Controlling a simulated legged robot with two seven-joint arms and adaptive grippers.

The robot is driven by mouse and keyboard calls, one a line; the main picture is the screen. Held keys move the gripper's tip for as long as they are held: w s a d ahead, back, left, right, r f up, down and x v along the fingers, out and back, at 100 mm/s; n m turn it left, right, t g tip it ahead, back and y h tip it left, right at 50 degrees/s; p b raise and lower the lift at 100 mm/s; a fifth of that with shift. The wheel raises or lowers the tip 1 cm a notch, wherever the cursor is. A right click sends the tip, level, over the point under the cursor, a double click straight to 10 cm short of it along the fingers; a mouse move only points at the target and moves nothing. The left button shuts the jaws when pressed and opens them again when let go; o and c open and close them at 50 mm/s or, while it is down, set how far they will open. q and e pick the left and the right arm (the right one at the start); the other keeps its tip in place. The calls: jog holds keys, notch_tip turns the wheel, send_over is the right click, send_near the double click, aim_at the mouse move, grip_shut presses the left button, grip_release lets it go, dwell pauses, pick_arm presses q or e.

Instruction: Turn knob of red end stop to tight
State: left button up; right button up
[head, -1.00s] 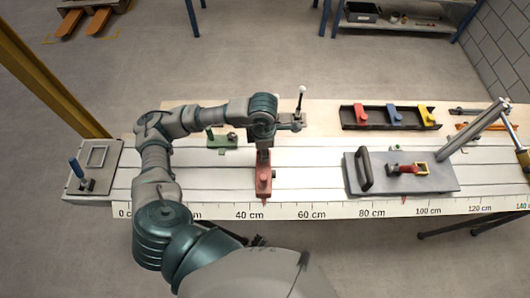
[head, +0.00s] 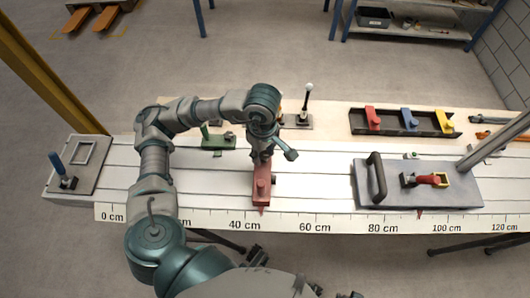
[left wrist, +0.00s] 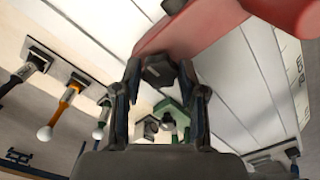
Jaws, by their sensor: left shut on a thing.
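The red end stop (head: 262,190) lies across the white slatted bed near the 40 cm mark. Its red body also fills the top of the left wrist view (left wrist: 205,28). A dark knob with a pale line on its top (left wrist: 158,70) sits at the near end of this red body. My left gripper (head: 262,157) is over the back part of the end stop, pointing down. In the left wrist view its two fingers (left wrist: 160,82) are closed on the knob, one on each side. The knob is hidden in the head view by the gripper.
A green stop (head: 217,138) stands behind and left of the red one. A small plate with a white-tipped lever (head: 304,112) stands behind, to the right. A grey plate with a black handle (head: 450,192) lies to the right. The bed between is clear.

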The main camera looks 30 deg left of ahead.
aim_at(263, 154)
pick_arm(q)
jog(key=shift+m+b, duration=0.4)
jog(key=shift+m, duration=0.7)
pick_arm(e)
jog(key=shift+v, duration=1.5)
pick_arm(q)
jog(key=o, duration=1.1)
jog(key=shift+w, duration=0.1)
jog(key=shift+o, duration=0.2)
jog(key=shift+a, duration=0.1)
pick_arm(e)
jog(key=shift+w, duration=0.1)
pick_arm(q)
notch_tip(263, 154, up, 12)
jog(key=shift+w+f, duration=0.1)
jog(key=shift+f, duration=0.05)
